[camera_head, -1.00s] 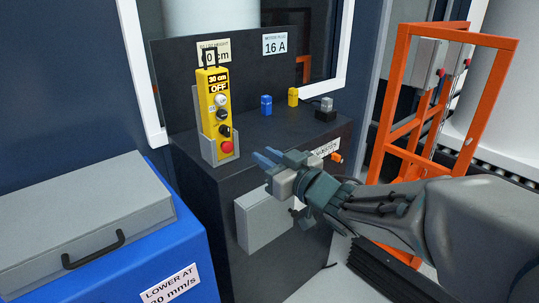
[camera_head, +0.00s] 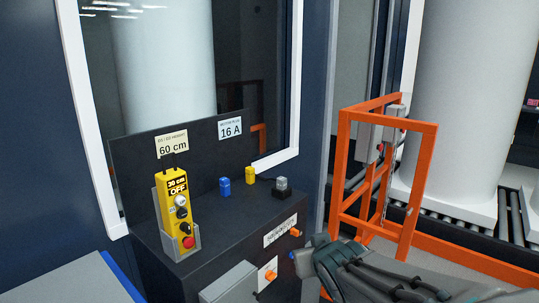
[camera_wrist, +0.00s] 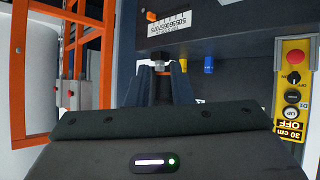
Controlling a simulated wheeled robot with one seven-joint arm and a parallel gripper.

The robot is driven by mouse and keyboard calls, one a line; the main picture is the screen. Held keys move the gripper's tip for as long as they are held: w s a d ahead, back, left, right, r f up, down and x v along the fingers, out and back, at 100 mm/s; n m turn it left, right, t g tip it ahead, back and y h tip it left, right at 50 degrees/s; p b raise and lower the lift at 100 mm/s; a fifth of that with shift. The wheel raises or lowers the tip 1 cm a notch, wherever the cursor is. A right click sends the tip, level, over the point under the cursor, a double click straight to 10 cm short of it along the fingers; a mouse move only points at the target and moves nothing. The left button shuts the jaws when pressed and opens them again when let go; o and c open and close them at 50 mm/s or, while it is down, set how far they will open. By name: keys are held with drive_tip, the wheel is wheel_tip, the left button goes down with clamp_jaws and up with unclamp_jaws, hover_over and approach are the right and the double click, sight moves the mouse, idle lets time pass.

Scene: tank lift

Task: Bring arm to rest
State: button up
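My gripper (camera_head: 308,256) is low in front of the dark bench, at its right end, partly cut off by my own forearm in the head view. In the wrist view its two fingers (camera_wrist: 160,84) stand apart with nothing held between them. A grey plug (camera_wrist: 160,66) shows in the gap, beyond the fingertips. The same grey plug stands on the bench top in the head view (camera_head: 282,187). The yellow pendant (camera_head: 176,208) sits upright in its grey holder at the bench's left; its display reads 30 cm and OFF.
A blue plug (camera_head: 225,187) and a yellow plug (camera_head: 250,174) stand on the bench (camera_head: 215,225). A grey box (camera_head: 228,284) is on its front. An orange frame (camera_head: 345,165) rises to the right, close to my arm. A grey case lid (camera_head: 75,285) is at lower left.

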drive_tip(key=s+d+r+m+g+p, duration=0.1)
drive_tip(key=s+g+p, duration=0.3)
drive_tip(key=s, duration=0.4)
drive_tip(key=s+d+r+m+g+h+p, duration=0.1)
drive_tip(key=s+d+g+p, duration=0.3)
drive_tip(key=s, duration=0.5)
drive_tip(key=shift+d+r+m, duration=0.25)
drive_tip(key=shift+r+m, duration=0.15)
drive_tip(key=shift+r, duration=0.25)
drive_tip(key=shift+d, duration=0.1)
